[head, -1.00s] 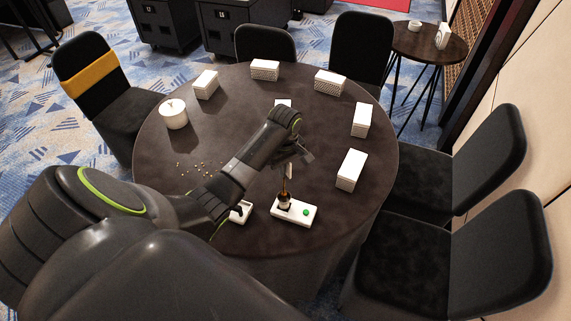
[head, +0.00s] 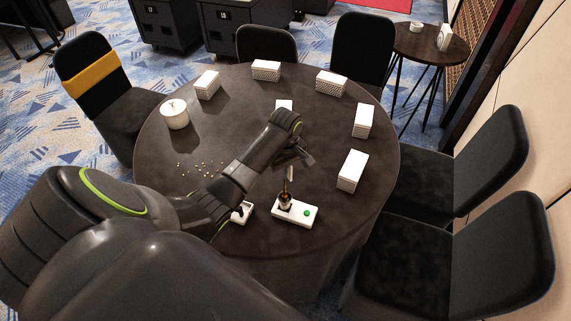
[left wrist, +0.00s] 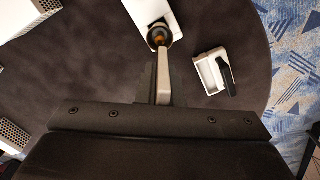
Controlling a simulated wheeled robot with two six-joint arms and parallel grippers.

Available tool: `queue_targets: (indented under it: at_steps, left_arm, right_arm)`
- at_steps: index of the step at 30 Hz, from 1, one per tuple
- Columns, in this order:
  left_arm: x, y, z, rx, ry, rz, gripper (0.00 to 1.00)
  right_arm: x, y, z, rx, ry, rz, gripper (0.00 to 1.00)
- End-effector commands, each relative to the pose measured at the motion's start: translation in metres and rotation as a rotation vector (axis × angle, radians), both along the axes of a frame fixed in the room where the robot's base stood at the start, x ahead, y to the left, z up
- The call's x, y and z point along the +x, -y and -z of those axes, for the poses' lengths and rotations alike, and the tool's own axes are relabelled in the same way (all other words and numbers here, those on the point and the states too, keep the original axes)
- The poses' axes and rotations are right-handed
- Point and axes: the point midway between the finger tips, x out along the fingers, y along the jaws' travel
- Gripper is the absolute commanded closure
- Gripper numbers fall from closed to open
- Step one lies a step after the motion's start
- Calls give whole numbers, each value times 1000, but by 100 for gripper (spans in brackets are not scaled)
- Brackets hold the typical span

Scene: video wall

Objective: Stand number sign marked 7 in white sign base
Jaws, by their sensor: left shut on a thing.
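My left gripper (head: 298,158) is shut on a thin pale sign (head: 290,173), seen nearly edge-on; no 7 is readable. In the left wrist view the sign (left wrist: 163,82) points away from the gripper toward a dark round part with amber in it. That part (head: 285,200) stands on the left end of a long white block (head: 313,222) with a green disc, which may be the sign base. I cannot tell whether the sign touches it. The block also shows in the left wrist view (left wrist: 143,10). My right gripper is not in view.
A small white tray (left wrist: 205,72) with a black piece lies close beside the block. White boxes (head: 352,170) with patterned sides stand around the round dark table (head: 240,110). A white pot (head: 174,114) stands at the left, with small crumbs (head: 203,168) nearer. Black chairs surround the table.

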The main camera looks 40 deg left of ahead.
Motion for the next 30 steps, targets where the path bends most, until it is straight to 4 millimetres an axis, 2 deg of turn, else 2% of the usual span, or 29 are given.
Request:
queue_targets:
  at_steps: [30]
  left_arm:
    - [0,0,32,1,1,0,100]
  right_arm:
    - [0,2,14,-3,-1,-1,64]
